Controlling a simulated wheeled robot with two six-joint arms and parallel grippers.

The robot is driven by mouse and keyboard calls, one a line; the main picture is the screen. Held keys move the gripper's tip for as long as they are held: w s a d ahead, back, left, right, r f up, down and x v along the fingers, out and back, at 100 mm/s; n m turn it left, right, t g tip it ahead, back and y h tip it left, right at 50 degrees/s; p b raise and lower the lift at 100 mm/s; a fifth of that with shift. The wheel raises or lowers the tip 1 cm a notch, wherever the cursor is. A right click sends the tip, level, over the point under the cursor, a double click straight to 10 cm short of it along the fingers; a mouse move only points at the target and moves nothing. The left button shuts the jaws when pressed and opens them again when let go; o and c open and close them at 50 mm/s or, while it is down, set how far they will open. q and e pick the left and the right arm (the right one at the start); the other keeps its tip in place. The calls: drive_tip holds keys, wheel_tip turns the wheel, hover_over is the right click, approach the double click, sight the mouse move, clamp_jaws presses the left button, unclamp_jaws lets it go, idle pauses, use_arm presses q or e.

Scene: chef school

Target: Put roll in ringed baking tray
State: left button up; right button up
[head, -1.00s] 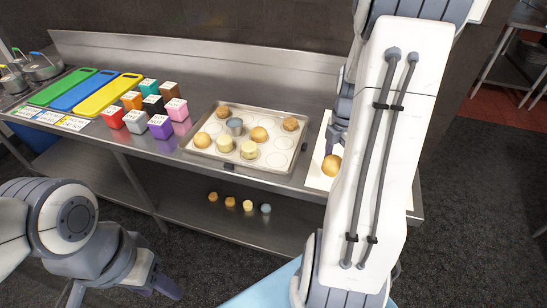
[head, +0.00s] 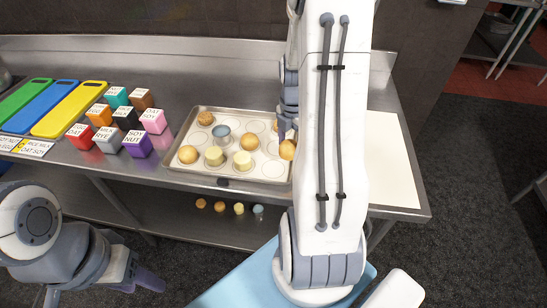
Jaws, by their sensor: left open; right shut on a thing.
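The ringed baking tray (head: 178,174) lies on the steel counter, marked with pale rings. On it are golden rolls, one at the left (head: 188,154) and one near the middle (head: 249,141), a browner round piece (head: 206,118), two pale cylindrical pieces (head: 214,156) and a blue-grey cup (head: 222,134). My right gripper (head: 287,138) is shut on a golden roll (head: 288,150) at the tray's right side. Whether this roll touches the tray is unclear. My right arm hides the tray's right end. My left gripper (head: 148,281) is open and empty, low in front of the counter.
Coloured labelled cubes (head: 125,117) stand left of the tray, with green, blue and yellow boards (head: 70,110) beyond. A white sheet (head: 385,165) lies bare at right. Small pieces (head: 220,207) sit on the lower shelf.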

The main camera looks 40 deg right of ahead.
sight(274, 168)
drive_tip(key=w+a+f, duration=0.2)
drive_tip(key=w+a, duration=0.1)
drive_tip(key=shift+a+f+p, duration=0.25)
drive_tip(key=shift+f+p, duration=0.1)
drive_tip(key=shift+f, duration=0.05)
wheel_tip(274, 168, down, 3)
drive_tip(key=shift+s+f+p, duration=0.1)
drive_tip(key=shift+f+p, duration=0.05)
drive_tip(key=shift+p, duration=0.25)
drive_tip(key=shift+f, duration=0.35)
drive_tip(key=shift+f, duration=0.15)
drive_tip(key=o, duration=1.3)
